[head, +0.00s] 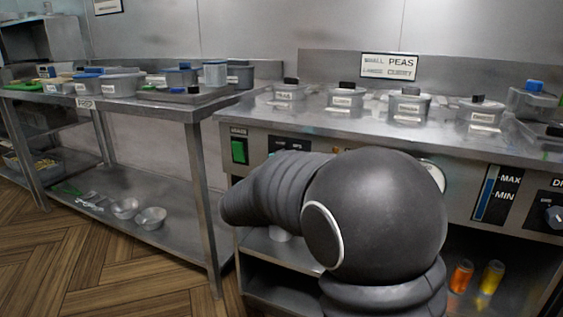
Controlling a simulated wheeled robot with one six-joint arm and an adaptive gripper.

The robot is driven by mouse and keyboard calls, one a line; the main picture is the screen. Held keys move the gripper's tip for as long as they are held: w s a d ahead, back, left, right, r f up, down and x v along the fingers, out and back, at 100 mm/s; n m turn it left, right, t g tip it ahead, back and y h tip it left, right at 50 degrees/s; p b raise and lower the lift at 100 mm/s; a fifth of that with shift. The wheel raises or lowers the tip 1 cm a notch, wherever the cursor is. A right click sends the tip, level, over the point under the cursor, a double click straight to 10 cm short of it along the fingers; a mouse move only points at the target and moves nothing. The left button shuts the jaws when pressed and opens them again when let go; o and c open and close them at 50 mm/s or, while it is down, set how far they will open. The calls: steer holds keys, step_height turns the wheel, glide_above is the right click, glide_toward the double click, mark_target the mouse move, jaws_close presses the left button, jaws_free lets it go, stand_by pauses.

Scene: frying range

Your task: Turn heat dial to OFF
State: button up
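The steel range (460,150) stands at the right, with controls along its front panel. A black label plate (290,143) shows just above my arm; its lettering is too small to read surely, and anything below it is hidden. A dark knob (555,216) on a black plate shows at the right edge, its label cut off. I cannot tell which of these belongs to the heat dial, or where it is set. My dark arm covers the middle of the panel. My gripper does not show.
A green switch (239,151) is left on the panel. A round white gauge (435,175) is partly behind my arm. A MAX/MIN level strip (488,187) is further right. Lidded pots (408,106) stand on top. A steel table (150,108) with containers is left; wood floor (110,270) is open.

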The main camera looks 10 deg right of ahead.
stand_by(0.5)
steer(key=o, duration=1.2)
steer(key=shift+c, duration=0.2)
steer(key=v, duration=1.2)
